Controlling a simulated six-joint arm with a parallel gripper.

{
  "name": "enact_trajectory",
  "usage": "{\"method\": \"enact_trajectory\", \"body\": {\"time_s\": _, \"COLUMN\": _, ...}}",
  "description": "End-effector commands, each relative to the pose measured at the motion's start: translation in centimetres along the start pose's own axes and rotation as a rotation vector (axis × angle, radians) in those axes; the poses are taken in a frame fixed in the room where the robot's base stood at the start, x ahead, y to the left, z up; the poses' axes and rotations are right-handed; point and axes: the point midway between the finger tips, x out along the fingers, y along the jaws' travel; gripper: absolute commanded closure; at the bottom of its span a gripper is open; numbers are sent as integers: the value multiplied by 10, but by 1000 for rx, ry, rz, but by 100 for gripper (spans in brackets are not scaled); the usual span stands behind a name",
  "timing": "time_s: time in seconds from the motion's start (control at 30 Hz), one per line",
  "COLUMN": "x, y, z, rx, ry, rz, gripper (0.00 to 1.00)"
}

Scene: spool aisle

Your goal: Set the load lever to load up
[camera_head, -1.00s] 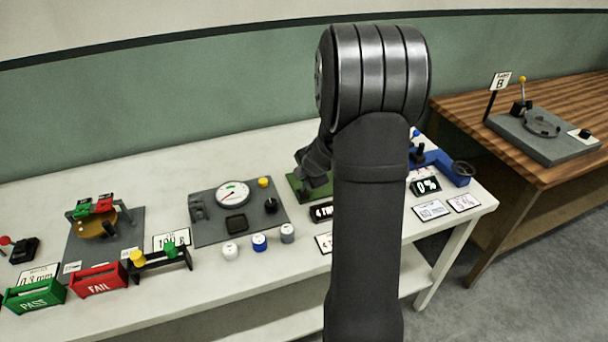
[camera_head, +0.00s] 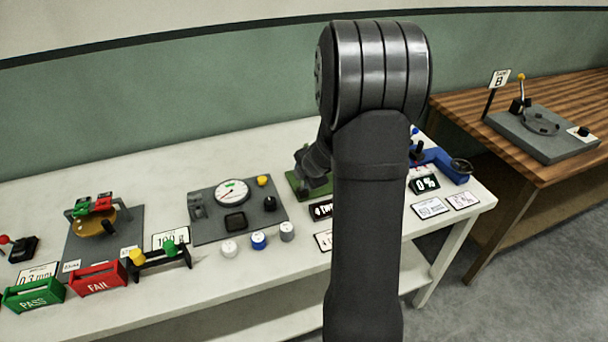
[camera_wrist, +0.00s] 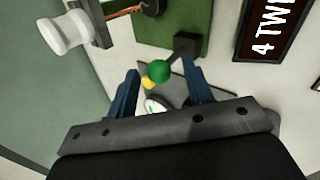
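A lever with a round green knob (camera_wrist: 160,71) rises from a black block (camera_wrist: 186,44) at the edge of a green base plate (camera_wrist: 215,15) in the wrist view. No label on it is readable, so I cannot tell for sure that it is the load lever. My gripper (camera_wrist: 160,67) is open, its two blue fingers on either side of the green knob in the picture. A gap shows on both sides; depth is hard to judge. In the head view my arm hides the gripper and the knob; part of the green plate (camera_head: 297,186) shows.
A black display (camera_wrist: 268,30) starting "4 TWI" stands beside the green plate. A white spool-like part (camera_wrist: 62,34) is at upper left. In the head view, a gauge plate (camera_head: 208,225) lies left and a blue device (camera_head: 440,163) right, on the white table.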

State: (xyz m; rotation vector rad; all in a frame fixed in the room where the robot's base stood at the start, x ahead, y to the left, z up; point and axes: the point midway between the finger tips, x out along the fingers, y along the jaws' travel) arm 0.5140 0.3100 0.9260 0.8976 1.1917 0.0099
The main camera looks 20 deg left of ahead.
Motion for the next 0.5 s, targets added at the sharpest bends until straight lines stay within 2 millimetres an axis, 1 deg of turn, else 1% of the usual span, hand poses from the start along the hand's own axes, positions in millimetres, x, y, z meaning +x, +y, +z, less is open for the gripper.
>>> {"method": "enact_trajectory", "body": {"time_s": 0.3, "x": -3, "y": 1, "z": 1, "rx": 0, "ry": -1, "rz": 2, "gripper": 54}}
{"method": "enact_trajectory", "body": {"time_s": 0.37, "x": -7, "y": 1, "z": 1, "rx": -2, "ry": -2, "rz": 3, "gripper": 54}}
{"method": "enact_trajectory", "body": {"time_s": 0.5, "x": -24, "y": 2, "z": 1, "rx": -2, "ry": -3, "rz": 4, "gripper": 54}}
